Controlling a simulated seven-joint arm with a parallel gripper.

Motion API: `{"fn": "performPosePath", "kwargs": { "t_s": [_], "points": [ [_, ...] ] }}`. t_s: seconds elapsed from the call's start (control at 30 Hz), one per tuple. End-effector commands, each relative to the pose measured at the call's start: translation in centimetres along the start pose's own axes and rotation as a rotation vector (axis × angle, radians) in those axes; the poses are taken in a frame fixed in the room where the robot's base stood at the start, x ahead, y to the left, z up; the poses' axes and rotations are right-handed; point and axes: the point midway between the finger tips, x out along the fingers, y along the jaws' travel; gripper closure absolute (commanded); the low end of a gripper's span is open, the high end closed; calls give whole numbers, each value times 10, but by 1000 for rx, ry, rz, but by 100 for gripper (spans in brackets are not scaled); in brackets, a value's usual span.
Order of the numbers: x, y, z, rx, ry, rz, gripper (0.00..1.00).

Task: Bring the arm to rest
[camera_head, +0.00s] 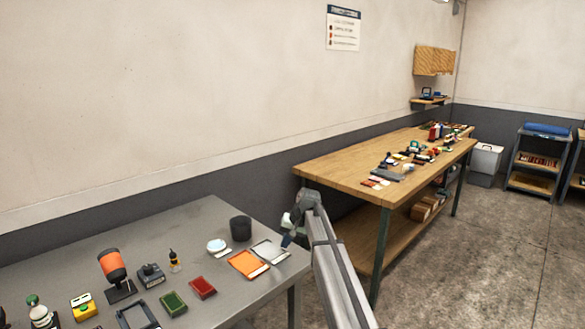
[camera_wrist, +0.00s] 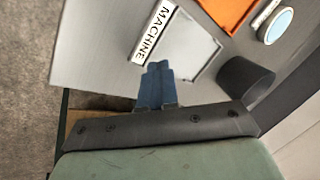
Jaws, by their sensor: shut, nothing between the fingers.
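My gripper (camera_head: 287,241) hangs at the right end of the grey table (camera_head: 215,212), over or just beside its edge. Its blue fingers (camera_wrist: 158,68) are together and empty in the wrist view. They point at a light grey flat tray (camera_wrist: 190,45) with a white label reading "MACHINE" (camera_wrist: 151,31). This tray also shows in the head view (camera_head: 268,250). I cannot tell the exact gap between the fingertips and the tray. My arm reaches up from the bottom of the head view.
A black cup (camera_head: 241,229), an orange tray (camera_head: 245,264) and a white round dish (camera_head: 216,246) stand near my gripper. Green (camera_head: 173,303) and red (camera_head: 203,288) blocks lie farther left. A wooden workbench (camera_head: 350,161) with several items stands behind. Concrete floor (camera_head: 480,250) is open at right.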

Motion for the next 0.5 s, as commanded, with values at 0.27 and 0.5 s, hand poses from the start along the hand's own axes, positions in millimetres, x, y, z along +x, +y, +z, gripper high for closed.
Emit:
{"fn": "performPosePath", "kwargs": {
  "t_s": [0.27, 0.5],
  "points": [
    [-26, 113, -9, 99, 99, 4, 100],
    [-18, 178, 8, 152, 126, 20, 100]
  ]
}}
